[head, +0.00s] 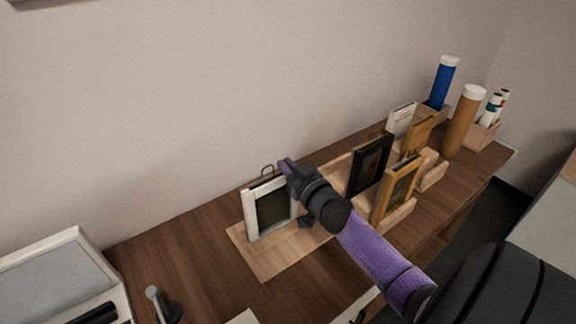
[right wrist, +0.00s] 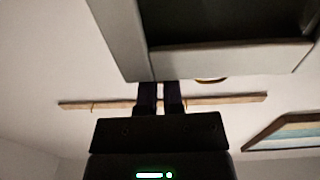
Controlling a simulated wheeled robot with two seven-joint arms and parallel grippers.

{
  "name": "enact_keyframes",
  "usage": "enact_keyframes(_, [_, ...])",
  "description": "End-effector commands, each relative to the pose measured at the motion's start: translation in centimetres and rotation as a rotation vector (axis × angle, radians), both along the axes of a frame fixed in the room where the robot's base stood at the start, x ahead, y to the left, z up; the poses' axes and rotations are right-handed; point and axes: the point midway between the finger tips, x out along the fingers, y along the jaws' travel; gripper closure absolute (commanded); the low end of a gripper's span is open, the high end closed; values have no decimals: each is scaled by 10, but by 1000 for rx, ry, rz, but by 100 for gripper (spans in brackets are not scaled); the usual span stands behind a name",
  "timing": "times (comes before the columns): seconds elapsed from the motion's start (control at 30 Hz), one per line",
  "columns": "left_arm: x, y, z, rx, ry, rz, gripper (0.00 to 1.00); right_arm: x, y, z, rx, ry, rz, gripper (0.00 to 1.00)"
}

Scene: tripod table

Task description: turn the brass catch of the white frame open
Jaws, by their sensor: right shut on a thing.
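The white frame (head: 250,218) stands upright on a light wooden board, its dark panel facing the front. My right gripper (head: 285,166) is at its top right corner, reaching over and behind the edge. In the right wrist view the fingers (right wrist: 161,95) are a little apart and their tips pass out of sight behind the white frame's edge (right wrist: 110,25). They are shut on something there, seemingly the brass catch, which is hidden. A small brass-coloured curve (right wrist: 210,80) shows at that edge, beside the fingers. My left gripper is not in view.
A black frame (head: 353,178) and a wooden frame (head: 378,211) stand close to the right of my right arm. Behind them are a blue tube (head: 443,85) and a brown tube (head: 465,120). The wooden board (head: 268,263) is clear in front of the white frame. The wall is close behind.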

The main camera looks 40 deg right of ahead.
Motion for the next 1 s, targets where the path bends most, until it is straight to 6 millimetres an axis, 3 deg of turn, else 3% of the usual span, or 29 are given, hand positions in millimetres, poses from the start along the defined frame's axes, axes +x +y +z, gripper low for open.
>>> enact_keyframes(0.27, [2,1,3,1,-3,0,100,0,3,0,8,-2,-161,100])
enact_keyframes(0.6, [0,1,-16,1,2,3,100,1,5,-4,7,0,-379,100])
enact_keyframes(1.0, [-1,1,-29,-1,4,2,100,2,5,-1,1,2,-493,100])
